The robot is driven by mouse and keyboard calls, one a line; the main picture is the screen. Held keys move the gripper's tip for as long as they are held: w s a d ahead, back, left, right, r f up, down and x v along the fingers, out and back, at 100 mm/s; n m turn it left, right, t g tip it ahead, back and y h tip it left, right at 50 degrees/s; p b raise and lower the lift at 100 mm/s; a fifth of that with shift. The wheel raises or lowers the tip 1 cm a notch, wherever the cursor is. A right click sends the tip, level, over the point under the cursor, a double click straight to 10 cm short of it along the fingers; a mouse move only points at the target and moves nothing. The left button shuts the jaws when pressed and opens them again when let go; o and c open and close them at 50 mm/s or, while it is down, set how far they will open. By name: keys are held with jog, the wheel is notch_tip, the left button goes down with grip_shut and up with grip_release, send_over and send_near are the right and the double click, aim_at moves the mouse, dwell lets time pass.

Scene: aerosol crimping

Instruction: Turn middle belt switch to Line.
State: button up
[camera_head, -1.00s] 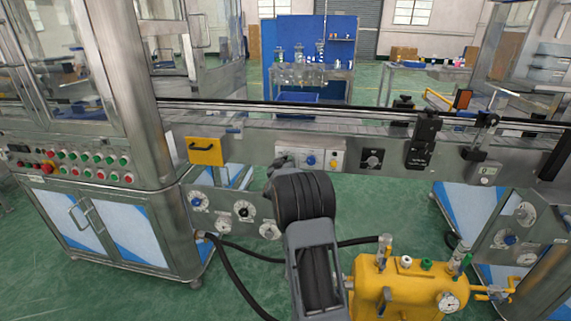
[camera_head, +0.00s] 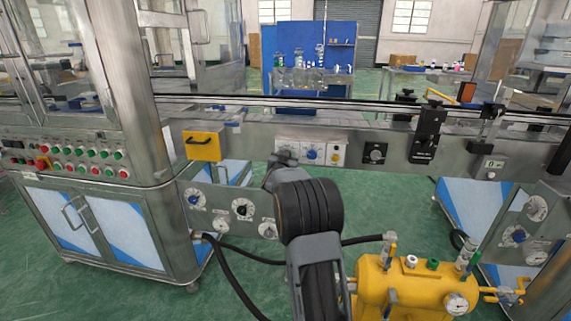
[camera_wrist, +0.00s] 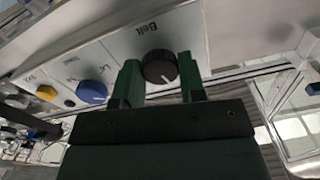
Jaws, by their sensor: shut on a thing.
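The belt switch is a round black knob (camera_wrist: 158,66) with a white pointer mark, on a pale panel (camera_wrist: 120,42) lettered "Belt" in the wrist view. My gripper (camera_wrist: 160,82) has its two green fingers on either side of the knob and is shut on it. The pointer mark faces the lower right of that view. In the head view my gripper (camera_head: 284,157) is at the left end of the conveyor-front panel (camera_head: 323,148), and it hides the knob there. Position lettering around the knob cannot be read.
A blue knob (camera_wrist: 91,91) and a yellow knob (camera_wrist: 46,92) sit beside the switch on the same panel. A separate black rotary switch (camera_head: 375,152) is further right on the conveyor. A yellow tank (camera_head: 400,290) stands at the lower right, with a dark hose (camera_head: 225,270) on the floor.

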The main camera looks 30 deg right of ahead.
jog(key=shift+m+b, duration=0.8)
jog(key=shift+m, duration=0.5)
jog(key=o, duration=0.9)
jog(key=p+v, duration=0.1)
jog(key=v, duration=1.2)
jog(key=shift+s+a+r, duration=0.1)
jog(key=shift+s+a, duration=0.2)
